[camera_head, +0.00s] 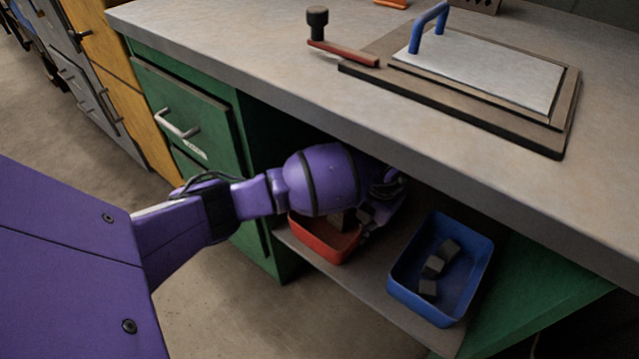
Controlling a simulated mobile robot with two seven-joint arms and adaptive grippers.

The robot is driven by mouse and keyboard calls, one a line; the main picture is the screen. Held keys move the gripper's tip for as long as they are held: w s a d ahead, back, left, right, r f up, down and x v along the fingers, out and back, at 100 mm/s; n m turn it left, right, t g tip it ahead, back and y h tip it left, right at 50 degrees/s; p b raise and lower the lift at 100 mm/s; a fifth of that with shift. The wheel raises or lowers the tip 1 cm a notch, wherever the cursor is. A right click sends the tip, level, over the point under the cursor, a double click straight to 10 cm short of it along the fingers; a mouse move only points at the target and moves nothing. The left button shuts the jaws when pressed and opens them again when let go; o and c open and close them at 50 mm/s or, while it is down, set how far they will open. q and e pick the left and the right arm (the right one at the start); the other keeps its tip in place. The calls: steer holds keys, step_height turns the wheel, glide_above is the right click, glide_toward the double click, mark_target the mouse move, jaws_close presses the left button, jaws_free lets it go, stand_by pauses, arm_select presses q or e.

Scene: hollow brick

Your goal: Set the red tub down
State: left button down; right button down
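The red tub (312,238) is under the counter, at the left part of the low shelf, with its near side at the shelf's front edge. Dark grey blocks lie in it. I cannot tell whether it rests on the shelf or is held just above it. My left arm reaches in from the left and passes over the tub. My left gripper (368,214) is at the tub's right side, mostly hidden behind my wrist and in shadow. Whether its fingers close on the rim cannot be seen. My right gripper is out of view.
A blue tub (400,293) with dark blocks stands on the shelf (352,287) to the right. The counter (300,90) overhangs the shelf. A green drawer cabinet (185,110) stands left. A framed plate with a blue handle (480,75) lies on the counter.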

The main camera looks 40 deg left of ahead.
arm_select(q)
steer(key=shift+w, duration=0.1)
steer(key=c, duration=2.3)
jaws_free()
steer(key=shift+f, duration=0.1)
steer(key=o, duration=0.3)
steer(key=r+p, duration=0.1)
steer(key=r, duration=0.1)
steer(key=r+p, duration=0.1)
steer(key=r, duration=0.5)
steer(key=shift+d+p, duration=0.4)
steer(key=shift+f, duration=0.1)
